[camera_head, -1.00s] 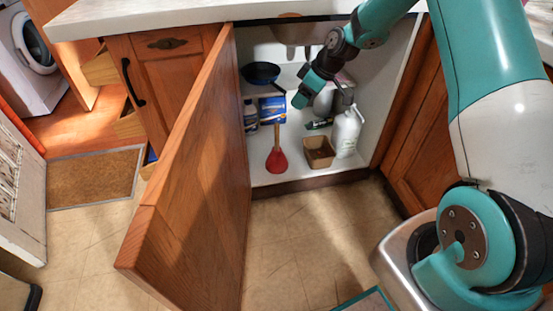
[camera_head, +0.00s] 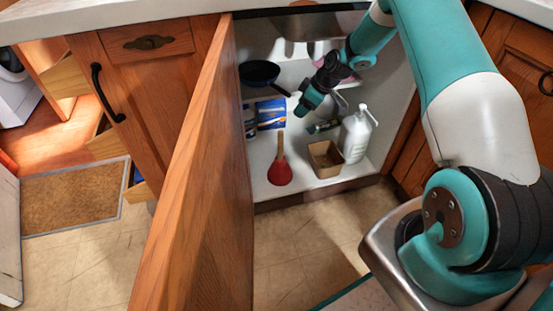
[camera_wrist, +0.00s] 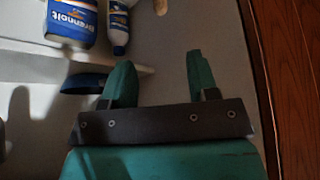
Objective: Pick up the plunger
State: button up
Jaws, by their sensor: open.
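The plunger (camera_head: 280,172) stands upright on the cabinet floor, red cup down, wooden handle pointing up, near the front left of the opening in the head view. My gripper (camera_head: 303,108) is inside the cabinet, up and to the right of the plunger's handle, and apart from it. In the wrist view my gripper (camera_wrist: 160,62) shows two teal fingers spread wide with nothing between them. I cannot make out the plunger for certain in the wrist view; a small tan piece at its top edge is unclear.
The open wooden door (camera_head: 190,180) stands left of the opening. A cardboard box (camera_head: 325,160) and a white jug (camera_head: 356,135) stand right of the plunger. A blue box (camera_head: 270,113) is behind it, and a dark pan (camera_head: 259,73) is above. The cabinet's right wall is close.

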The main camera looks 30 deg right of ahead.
aim_at(282, 131)
jog(key=b+x, duration=0.3)
jog(key=x, duration=0.7)
jog(key=shift+f, duration=0.35)
jog(key=b+x, duration=0.2)
jog(key=x, duration=0.4)
grip_shut()
